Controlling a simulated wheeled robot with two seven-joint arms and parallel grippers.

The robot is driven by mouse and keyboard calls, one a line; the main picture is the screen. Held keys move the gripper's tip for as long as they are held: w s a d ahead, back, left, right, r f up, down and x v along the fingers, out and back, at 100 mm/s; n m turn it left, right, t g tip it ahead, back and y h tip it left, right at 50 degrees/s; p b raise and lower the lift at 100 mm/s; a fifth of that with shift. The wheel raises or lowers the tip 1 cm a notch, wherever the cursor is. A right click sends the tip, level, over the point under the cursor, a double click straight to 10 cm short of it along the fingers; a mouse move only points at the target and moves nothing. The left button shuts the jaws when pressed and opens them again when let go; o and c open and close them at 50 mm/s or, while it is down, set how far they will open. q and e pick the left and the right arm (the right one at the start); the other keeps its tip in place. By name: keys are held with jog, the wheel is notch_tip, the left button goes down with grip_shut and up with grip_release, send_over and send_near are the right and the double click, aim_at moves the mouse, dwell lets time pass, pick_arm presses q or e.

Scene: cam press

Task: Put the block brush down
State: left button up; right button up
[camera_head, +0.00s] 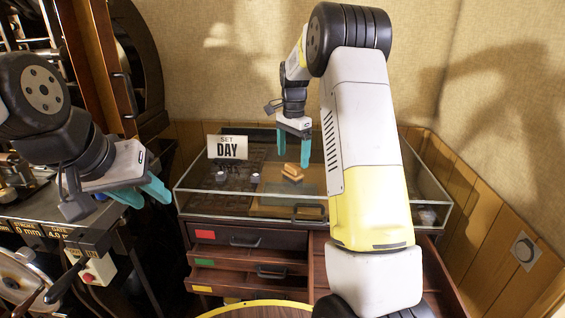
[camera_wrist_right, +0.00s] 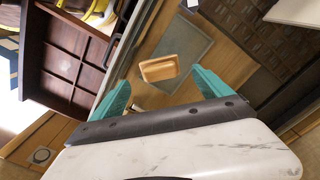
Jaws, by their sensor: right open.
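The block brush (camera_head: 292,172) is a small brown wooden block in the glass-walled case on top of the cabinet. In the right wrist view the brush (camera_wrist_right: 159,68) lies by a grey rectangular pad, ahead of the fingertips and between their lines. My right gripper (camera_head: 293,152) has teal fingers spread apart above the brush, with nothing between them; they also show in the right wrist view (camera_wrist_right: 160,92). My left gripper (camera_head: 142,195) is at the left, over the machine side, with teal fingers; nothing is seen in it.
A "SET DAY" sign (camera_head: 227,147) stands at the case's back left. The case's glass front (camera_head: 240,207) rises around its contents. Below are drawers with red, green and yellow labels (camera_head: 203,261), some pulled out. A press with a red button (camera_head: 88,277) stands left.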

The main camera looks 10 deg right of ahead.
aim_at(292, 166)
jog(key=s+r+n+t+y, duration=0.1)
jog(key=s+r+n, duration=0.1)
jog(key=s+r, duration=0.3)
jog(key=s+r+n+t, duration=0.1)
jog(key=s+r, duration=0.2)
jog(key=r, duration=0.5)
jog(key=s+a+n+t, duration=0.1)
jog(key=s+n, duration=0.2)
jog(key=s, duration=0.5)
jog(key=s+a+n+t, duration=0.1)
jog(key=s+a+n, duration=0.1)
jog(key=s, duration=0.6)
jog(key=s+a+f+n+t+y, duration=0.1)
jog(key=s+n, duration=0.3)
jog(key=s, duration=0.5)
jog(key=shift+a+n+t, duration=0.35)
jog(key=shift+n+t, duration=0.05)
jog(key=shift+t, duration=0.2)
jog(key=shift+s, duration=0.1)
